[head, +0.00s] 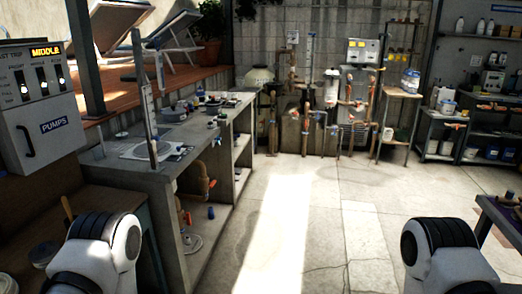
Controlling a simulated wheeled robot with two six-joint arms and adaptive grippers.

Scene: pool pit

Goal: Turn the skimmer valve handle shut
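No valve in the head view can be read as the skimmer valve; any labels are too small. Red-orange valve handles (188,218) show on brown pipework below the grey counter at the left. More brown pipes (290,105) with small red and blue valve handles stand at the far wall. Whether any handle is open or shut cannot be told. Parts of my two arms show at the bottom left and bottom right corners, far from the wall pipes. Both grippers are out of view.
The grey counter (222,118) runs along the left with small parts on it. A control box marked PUMPS (45,130) is at the far left. Shelves (402,120) and a dark bench (497,215) stand right. The middle floor (320,200) is clear.

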